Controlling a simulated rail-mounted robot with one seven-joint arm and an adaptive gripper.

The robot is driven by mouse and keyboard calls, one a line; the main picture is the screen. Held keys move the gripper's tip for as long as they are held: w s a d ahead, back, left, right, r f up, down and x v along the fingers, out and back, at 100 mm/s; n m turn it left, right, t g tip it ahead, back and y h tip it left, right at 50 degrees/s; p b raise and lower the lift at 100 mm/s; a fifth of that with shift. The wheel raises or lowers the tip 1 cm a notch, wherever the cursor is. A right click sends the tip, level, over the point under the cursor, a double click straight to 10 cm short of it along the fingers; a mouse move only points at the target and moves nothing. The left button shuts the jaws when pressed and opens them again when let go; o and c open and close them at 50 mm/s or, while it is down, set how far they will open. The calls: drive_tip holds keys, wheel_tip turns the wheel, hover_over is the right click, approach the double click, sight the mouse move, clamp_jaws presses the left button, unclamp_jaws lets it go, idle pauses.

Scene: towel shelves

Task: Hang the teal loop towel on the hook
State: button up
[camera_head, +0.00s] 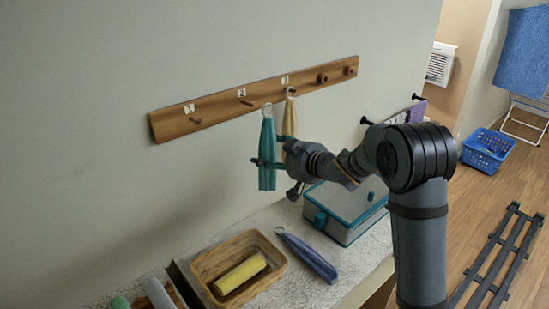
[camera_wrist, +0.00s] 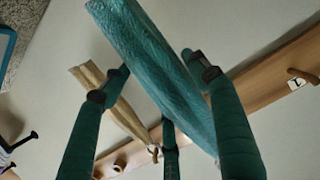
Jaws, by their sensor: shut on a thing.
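The teal towel (camera_head: 267,140) hangs upright in my gripper (camera_head: 267,163), which is shut on it below its middle. Its pale loop (camera_head: 267,108) is at the top, in front of the rail's lower edge. The loop appears between the middle peg (camera_head: 244,100) and the peg holding a tan towel (camera_head: 290,118). It does not look seated on a peg. In the wrist view, the teal towel (camera_wrist: 155,70) passes between my gripper's dark teal fingers (camera_wrist: 158,64). The towel's loop is out of view there.
The wooden rail (camera_head: 215,107) has numbered labels, a free left peg (camera_head: 195,120) and round knobs at right. The tan towel hangs close beside the teal one. Below are a basket (camera_head: 205,268) with a yellow roll, a blue towel (camera_head: 308,256) and a teal-trimmed box (camera_head: 345,207).

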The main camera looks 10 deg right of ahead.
sight(275, 152)
drive_tip(key=shift+r+p+x, duration=0.2)
drive_tip(key=shift+x, duration=1.25)
drive_tip(key=shift+r+p+x, duration=0.2)
drive_tip(key=shift+x, duration=1.25)
drive_tip(key=shift+r+p+x, duration=0.2)
drive_tip(key=shift+x, duration=1.2)
drive_tip(key=shift+w+a, duration=0.1)
drive_tip(key=shift+w, duration=0.15)
drive_tip(key=o, duration=1.3)
drive_tip(key=shift+c, duration=0.2)
drive_tip(key=shift+s, duration=0.15)
drive_tip(key=v, duration=1.2)
drive_tip(key=shift+a, duration=0.1)
